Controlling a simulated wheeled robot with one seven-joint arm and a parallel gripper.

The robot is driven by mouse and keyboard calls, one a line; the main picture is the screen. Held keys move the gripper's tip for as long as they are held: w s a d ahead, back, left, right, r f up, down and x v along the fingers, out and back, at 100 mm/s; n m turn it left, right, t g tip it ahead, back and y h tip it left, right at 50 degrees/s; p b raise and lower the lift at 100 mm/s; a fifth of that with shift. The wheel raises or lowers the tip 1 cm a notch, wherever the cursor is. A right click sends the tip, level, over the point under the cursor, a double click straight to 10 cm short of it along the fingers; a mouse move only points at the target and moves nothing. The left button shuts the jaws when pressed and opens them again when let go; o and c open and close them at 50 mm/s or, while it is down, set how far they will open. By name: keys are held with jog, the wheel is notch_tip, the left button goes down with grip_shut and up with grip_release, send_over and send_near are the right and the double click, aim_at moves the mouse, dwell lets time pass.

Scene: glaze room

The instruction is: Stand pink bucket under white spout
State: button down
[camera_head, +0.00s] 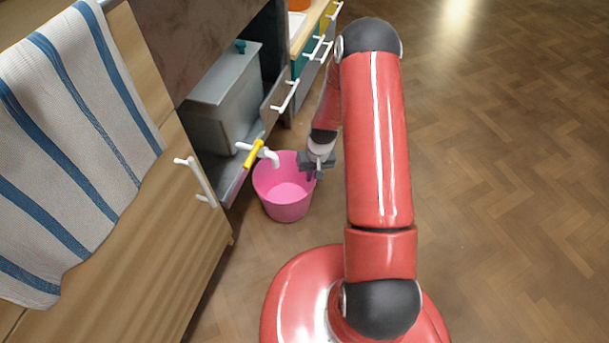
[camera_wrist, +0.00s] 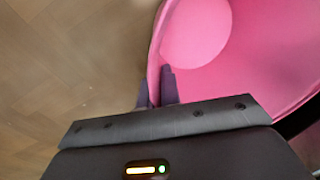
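The pink bucket (camera_head: 285,205) is upright, at or close to the floor beside the cabinets. I cannot tell whether its base touches the floor. In the wrist view its pink wall and inside (camera_wrist: 265,60) fill the upper right. The white spout (camera_head: 270,157), with a yellow lever (camera_head: 254,153), sticks out from the grey tank and its tip appears over the bucket's opening. My gripper (camera_head: 317,168) is at the bucket's right rim. In the wrist view its two dark fingers (camera_wrist: 157,88) are close together with the rim pinched between them.
The grey tank (camera_head: 228,95) sits in an open cabinet bay. An open drawer (camera_head: 281,97) and white-handled fronts lie beyond it. A striped towel (camera_head: 65,140) hangs over the wooden cabinet at left. The wooden floor (camera_head: 510,190) at right is clear.

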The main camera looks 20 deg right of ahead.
jog(key=shift+w+a+f, duration=0.75)
jog(key=shift+a, duration=0.25)
jog(key=shift+f+b, duration=0.2)
jog(key=shift+b, duration=0.2)
jog(key=c, duration=1.6)
grip_release()
jog(key=shift+r, duration=0.2)
